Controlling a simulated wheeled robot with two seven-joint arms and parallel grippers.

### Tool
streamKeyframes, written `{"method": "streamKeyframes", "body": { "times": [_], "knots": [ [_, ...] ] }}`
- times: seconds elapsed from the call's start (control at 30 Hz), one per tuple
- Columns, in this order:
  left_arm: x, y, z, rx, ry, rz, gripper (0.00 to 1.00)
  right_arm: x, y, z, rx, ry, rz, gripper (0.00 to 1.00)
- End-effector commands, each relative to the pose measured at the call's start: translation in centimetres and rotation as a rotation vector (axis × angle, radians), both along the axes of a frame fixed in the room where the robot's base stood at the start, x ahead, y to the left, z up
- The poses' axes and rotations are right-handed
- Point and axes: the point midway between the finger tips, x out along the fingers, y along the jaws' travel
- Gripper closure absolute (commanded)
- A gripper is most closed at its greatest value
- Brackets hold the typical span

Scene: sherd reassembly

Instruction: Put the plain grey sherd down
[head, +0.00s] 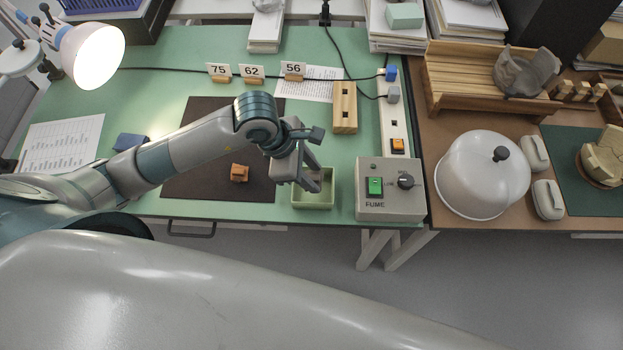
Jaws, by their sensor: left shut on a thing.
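My left gripper (309,182) reaches in from the left, pointing down over the small pale green tray (314,205) near the front edge of the green table. It is shut on the plain grey sherd, but the sherd is small and hard to tell from the grey fingers. I cannot tell whether the sherd touches the tray floor. The tray's front wall and right side show; the gripper covers part of its back and left. My right gripper is not in view.
An orange-brown block (239,173) lies on a dark mat (190,185) left of the tray. A grey FUME control box (390,203) stands close on the right. A wooden block (345,118) lies behind. A white dome (470,175) stands on the brown table.

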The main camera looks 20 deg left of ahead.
Motion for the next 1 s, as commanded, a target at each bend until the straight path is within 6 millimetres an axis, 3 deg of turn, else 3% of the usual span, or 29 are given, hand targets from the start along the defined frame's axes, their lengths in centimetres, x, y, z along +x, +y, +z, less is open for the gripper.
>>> {"method": "streamKeyframes", "body": {
  "times": [0.23,0.53,1.0],
  "knots": [
    [-0.1,0.0,-0.6,0.0,0.003,0.002,1.0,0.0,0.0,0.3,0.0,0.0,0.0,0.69],
    [-0.1,0.0,-3.7,0.0,0.002,0.002,1.0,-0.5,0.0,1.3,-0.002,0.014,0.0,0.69],
    [0.0,0.0,-4.5,0.0,0.0,0.0,1.0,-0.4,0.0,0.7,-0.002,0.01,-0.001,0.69]
  ]
}}
